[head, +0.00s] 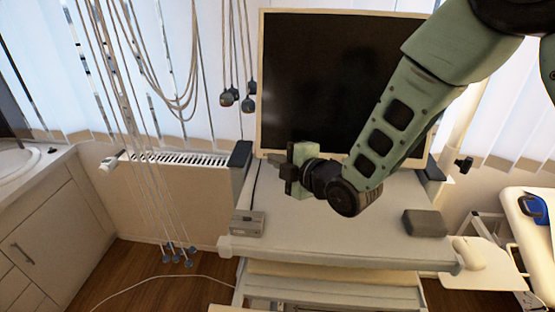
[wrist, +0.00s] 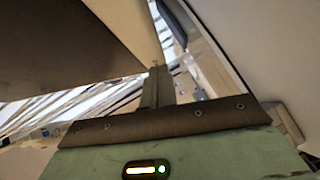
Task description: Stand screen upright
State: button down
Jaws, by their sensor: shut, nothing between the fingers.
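The screen (head: 305,70) is a dark panel in a pale cream frame at the back of the white cart top in the head view. It looks roughly upright; its exact tilt I cannot tell. My arm covers its right part. My gripper (head: 274,163) is shut and empty at the screen's lower left edge, pointing left. In the wrist view the shut fingers (wrist: 157,85) are beside the screen's pale frame (wrist: 125,30), with the dark panel (wrist: 50,45) at upper left. Whether they touch it I cannot tell.
The cart top (head: 330,225) carries a small grey box (head: 247,223) at front left and a dark grey block (head: 424,222) at front right. Hanging cables (head: 150,60) and a radiator (head: 180,158) are at left. A cabinet (head: 40,230) stands far left.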

jog(key=w+f+b, duration=0.1)
jog(key=b, duration=0.2)
jog(key=shift+f+t, duration=0.15)
jog(key=shift+t, duration=0.15)
jog(key=w+b, duration=0.1)
jog(key=b, duration=0.3)
jog(key=w+f+n+t+y+b, duration=0.1)
jog(key=b, duration=0.3)
jog(key=shift+w+d+f+n, duration=0.1)
jog(key=shift+w+f+n, duration=0.1)
jog(key=shift+f+n, duration=0.1)
jog(key=w+b, duration=0.1)
jog(key=b, duration=0.4)
jog(key=shift+w+f+n+t, duration=0.15)
jog(key=shift+w+n+t, duration=0.25)
jog(key=shift+w+d+r+y+b, duration=0.1)
jog(key=shift+w+r+y+b, duration=0.15)
jog(key=shift+r+y+b, duration=0.1)
jog(key=shift+f, duration=0.15)
